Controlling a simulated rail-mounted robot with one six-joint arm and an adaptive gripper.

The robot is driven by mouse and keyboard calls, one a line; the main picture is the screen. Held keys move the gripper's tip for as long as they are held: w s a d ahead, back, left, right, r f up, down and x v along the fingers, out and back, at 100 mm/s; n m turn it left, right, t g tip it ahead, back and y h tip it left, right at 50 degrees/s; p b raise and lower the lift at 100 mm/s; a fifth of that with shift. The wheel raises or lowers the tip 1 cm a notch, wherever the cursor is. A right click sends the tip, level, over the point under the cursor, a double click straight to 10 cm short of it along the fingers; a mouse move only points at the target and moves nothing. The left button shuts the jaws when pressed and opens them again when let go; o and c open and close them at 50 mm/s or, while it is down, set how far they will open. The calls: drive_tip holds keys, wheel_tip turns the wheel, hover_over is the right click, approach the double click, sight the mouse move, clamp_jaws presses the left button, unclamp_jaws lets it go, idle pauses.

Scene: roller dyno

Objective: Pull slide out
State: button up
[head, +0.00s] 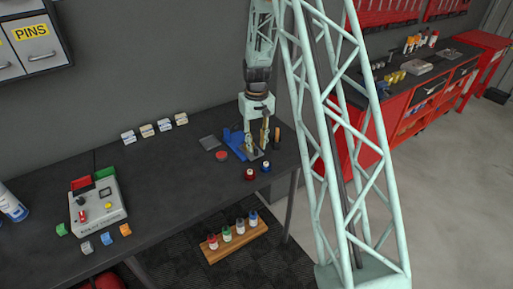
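My gripper (256,144) points down at the right end of the dark workbench (180,190). Its fingers are low over a small blue fixture (234,142) with a grey plate-like part (256,155) at its right. I cannot tell whether the fingers touch or hold anything; the view is small and the fingers cover part of the fixture. No part can be clearly made out as the slide.
A red disc (221,156), a grey flat plate (208,143), a red bottle (250,174) and a blue bottle (266,166) stand close to the fixture. A control box (98,206) is at left. A red cabinet (352,150) stands right, beyond my lattice column.

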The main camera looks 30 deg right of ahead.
wheel_tip(320, 180, up, 10)
drive_tip(key=shift+f, duration=0.15)
idle(0.4)
drive_tip(key=shift+a, duration=0.1)
idle(0.6)
drive_tip(key=s+a+r+n+t+b, duration=0.15)
drive_tip(key=s+a+r+b, duration=0.45)
drive_tip(key=s+a+r, duration=1.15)
drive_tip(key=s+a+t+b, duration=0.1)
drive_tip(key=s+a+b, duration=0.2)
drive_tip(key=s, duration=1.1)
drive_tip(key=s+a+r+t+b, duration=0.1)
drive_tip(key=s+a+b, duration=0.2)
drive_tip(key=s, duration=1.2)
drive_tip(key=shift+a, duration=0.7)
